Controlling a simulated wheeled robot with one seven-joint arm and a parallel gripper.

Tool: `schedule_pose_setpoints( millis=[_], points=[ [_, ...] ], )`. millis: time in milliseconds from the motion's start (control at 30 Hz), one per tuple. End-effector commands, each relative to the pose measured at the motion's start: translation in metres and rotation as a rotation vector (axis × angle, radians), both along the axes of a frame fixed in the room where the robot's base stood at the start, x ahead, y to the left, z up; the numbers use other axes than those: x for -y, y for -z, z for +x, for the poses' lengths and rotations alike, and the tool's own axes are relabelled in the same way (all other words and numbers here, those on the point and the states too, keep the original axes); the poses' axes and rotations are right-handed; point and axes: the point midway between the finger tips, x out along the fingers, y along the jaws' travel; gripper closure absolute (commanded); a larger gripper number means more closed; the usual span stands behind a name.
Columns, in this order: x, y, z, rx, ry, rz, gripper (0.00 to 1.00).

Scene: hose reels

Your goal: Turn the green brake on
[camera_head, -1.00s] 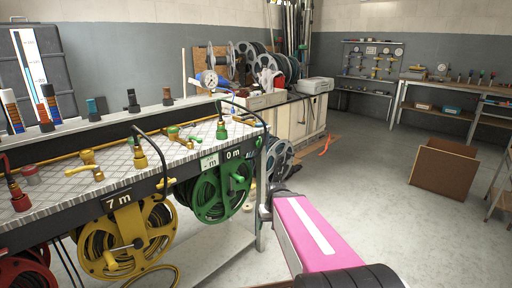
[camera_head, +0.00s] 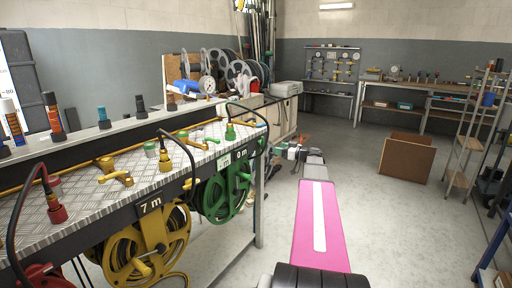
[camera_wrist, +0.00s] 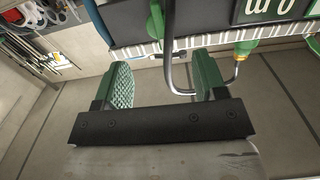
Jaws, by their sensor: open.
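The green hose reel (camera_head: 222,194) hangs under the bench's right end. On the bench above it are a green fitting (camera_head: 230,132) and a green-and-yellow valve (camera_head: 210,139). I cannot tell which green part is the brake. My gripper (camera_head: 288,152) is past the bench's right end, small and partly hidden by my pink arm. In the wrist view, my gripper (camera_wrist: 163,82) is open, its two green-padded fingers apart. A dark curved hose (camera_wrist: 180,70) passes across the gap in the picture; its depth is unclear. A green part (camera_wrist: 157,18) and a green fitting (camera_wrist: 245,48) show beyond the fingers.
The yellow reel (camera_head: 148,245) with a 7 m sign (camera_head: 150,205) is left of the green one. A 0 m sign (camera_head: 241,152) marks the bench edge. Another bench with reels is behind.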

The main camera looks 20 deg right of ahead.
Motion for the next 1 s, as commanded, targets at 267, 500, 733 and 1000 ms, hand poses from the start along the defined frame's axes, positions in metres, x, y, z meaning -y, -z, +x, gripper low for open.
schedule_pose_setpoints(
  millis=[267, 500, 733, 1000],
  points=[
    [-0.014, -0.002, 0.023, 0.013, 0.001, 0.000, 0.35],
    [-0.041, -0.002, 0.057, 0.011, 0.001, 0.000, 0.35],
    [-0.059, -0.002, 0.079, 0.011, 0.002, 0.000, 0.35],
    [-0.064, -0.002, 0.086, 0.011, 0.003, -0.001, 0.35]
  ],
)
